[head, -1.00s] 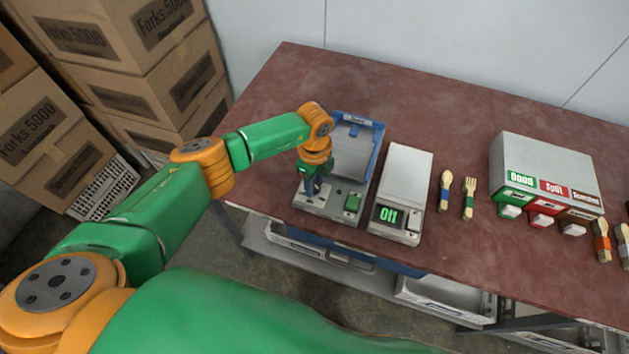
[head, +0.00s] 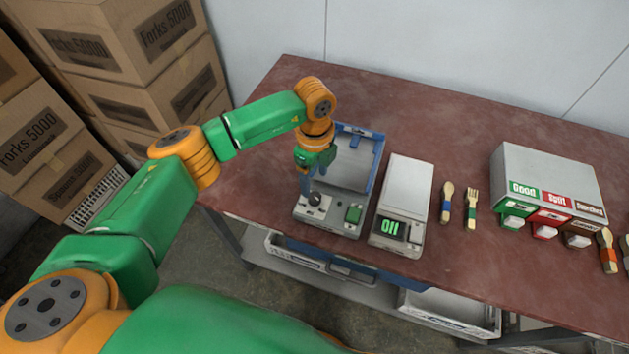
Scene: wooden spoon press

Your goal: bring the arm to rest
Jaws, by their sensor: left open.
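My left arm, green and orange, reaches in from the left over the table. My left gripper (head: 309,189) points down over the left front part of the grey and blue press (head: 333,214). It is open, just above or beside a dark round knob (head: 315,199); I cannot tell whether they touch. My right gripper is not in view.
A grey box with a green display (head: 405,195) stands right of the press. A wooden spoon (head: 447,202) and fork (head: 470,208) lie beside it. A sorting box (head: 548,180) with several labelled levers stands further right. Cardboard boxes (head: 110,60) are stacked at the left. The table's back left (head: 300,80) is clear.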

